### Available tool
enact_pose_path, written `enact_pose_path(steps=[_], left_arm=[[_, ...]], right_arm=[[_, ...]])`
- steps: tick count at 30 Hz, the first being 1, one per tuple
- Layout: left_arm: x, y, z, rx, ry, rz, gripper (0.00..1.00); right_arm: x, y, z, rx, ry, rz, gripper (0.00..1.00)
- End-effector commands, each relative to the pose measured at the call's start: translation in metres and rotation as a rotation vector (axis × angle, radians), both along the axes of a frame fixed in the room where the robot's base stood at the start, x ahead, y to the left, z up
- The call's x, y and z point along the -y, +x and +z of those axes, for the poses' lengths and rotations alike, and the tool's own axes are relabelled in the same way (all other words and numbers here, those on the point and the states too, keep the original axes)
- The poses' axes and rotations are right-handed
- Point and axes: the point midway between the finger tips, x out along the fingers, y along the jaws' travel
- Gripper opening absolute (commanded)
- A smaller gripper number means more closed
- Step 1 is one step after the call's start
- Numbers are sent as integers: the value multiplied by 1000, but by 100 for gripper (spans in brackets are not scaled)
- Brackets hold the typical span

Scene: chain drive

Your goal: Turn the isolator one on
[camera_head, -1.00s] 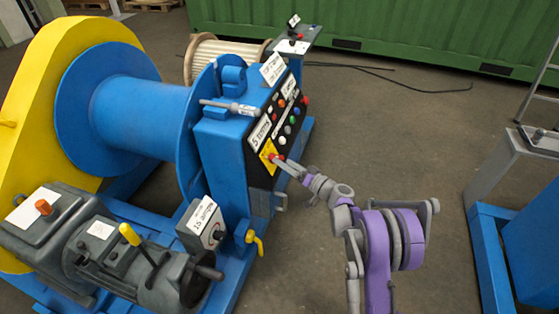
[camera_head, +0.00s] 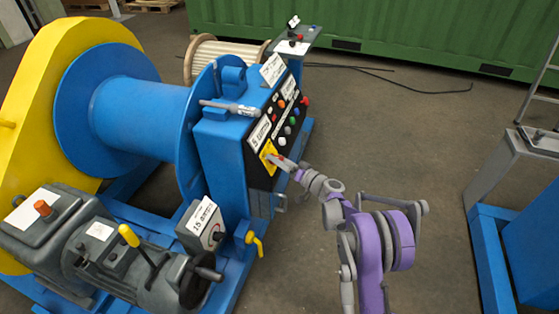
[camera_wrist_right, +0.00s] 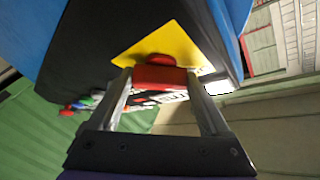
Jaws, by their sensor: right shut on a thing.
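The isolator is a red rotary handle on a yellow plate (camera_head: 268,158), on the black control face of a blue machine cabinet. In the right wrist view the red handle (camera_wrist_right: 160,77) stands out from the yellow plate (camera_wrist_right: 172,42). My right gripper (camera_head: 282,161) reaches the handle from the right in the head view. In the right wrist view its two fingers (camera_wrist_right: 160,82) are shut on the handle, one on each side. The fingers cover part of the handle in the head view. My left gripper is not in view.
Coloured push buttons (camera_head: 287,130) and white labels sit above the isolator. A grey box (camera_head: 205,222) with a black knob and a yellow-handled valve (camera_head: 254,241) are below left. A blue stand (camera_head: 510,215) is at the right. The floor between is clear.

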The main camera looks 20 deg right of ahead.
Motion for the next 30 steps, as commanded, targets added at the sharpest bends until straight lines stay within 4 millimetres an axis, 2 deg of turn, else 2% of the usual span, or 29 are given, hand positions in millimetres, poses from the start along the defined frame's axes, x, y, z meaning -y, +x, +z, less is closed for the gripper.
enact_pose_path(steps=[14,30], left_arm=[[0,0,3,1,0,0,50],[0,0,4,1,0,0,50]], right_arm=[[-1,-1,2,-83,56,-50,26],[-3,-1,4,-438,292,-265,26]])
